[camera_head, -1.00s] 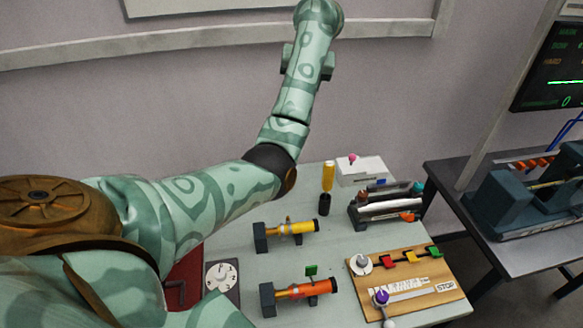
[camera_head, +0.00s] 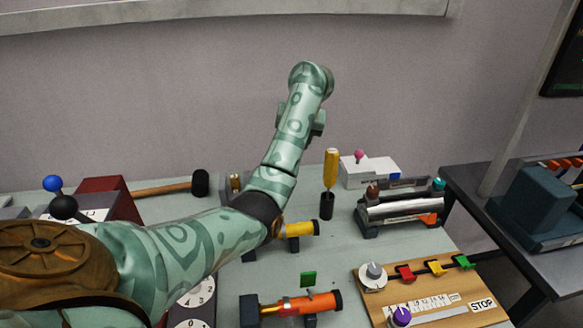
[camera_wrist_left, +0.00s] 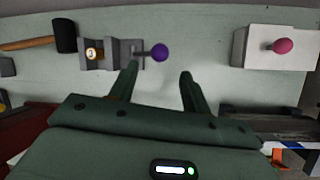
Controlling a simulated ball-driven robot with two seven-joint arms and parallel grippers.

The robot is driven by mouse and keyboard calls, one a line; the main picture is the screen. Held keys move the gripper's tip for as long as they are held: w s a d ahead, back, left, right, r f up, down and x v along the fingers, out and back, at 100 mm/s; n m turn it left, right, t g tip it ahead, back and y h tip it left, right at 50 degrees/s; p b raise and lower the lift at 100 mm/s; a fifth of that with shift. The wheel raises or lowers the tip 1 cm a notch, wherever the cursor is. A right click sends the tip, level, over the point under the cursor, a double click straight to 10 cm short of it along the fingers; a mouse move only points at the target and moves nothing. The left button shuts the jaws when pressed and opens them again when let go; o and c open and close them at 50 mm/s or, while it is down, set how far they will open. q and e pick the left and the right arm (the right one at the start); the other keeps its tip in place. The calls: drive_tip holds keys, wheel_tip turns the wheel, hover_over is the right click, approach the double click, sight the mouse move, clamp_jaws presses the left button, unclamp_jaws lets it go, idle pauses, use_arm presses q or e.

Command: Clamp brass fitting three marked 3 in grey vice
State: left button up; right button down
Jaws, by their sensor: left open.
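In the left wrist view, the grey vice (camera_wrist_left: 113,50) lies on the table with a screw handle ending in a purple ball (camera_wrist_left: 159,53). The brass fitting marked 3 (camera_wrist_left: 93,54) sits between its grey blocks; I cannot tell whether it is gripped tightly. In the head view, the fitting (camera_head: 235,182) and vice are partly hidden behind my left arm. My left gripper (camera_wrist_left: 158,76) is open and empty, its fingers pointing toward the purple ball, with the ball between and beyond the tips in the picture. The gripper itself is not visible in the head view. My right gripper is not in view.
A hammer (camera_head: 165,188) lies left of the vice. A white box with a pink knob (camera_head: 359,155) stands to the right. A yellow-handled tool (camera_head: 331,170) stands upright nearby. Yellow and orange tube fittings and a wooden control board (camera_head: 440,290) fill the front.

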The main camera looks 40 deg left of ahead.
use_arm(q)
drive_tip(key=b+x, duration=0.4)
drive_tip(key=x, duration=0.5)
drive_tip(key=shift+f, duration=0.3)
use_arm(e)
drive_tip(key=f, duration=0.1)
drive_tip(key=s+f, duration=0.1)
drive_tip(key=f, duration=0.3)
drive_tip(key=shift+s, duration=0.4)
use_arm(q)
clamp_jaws()
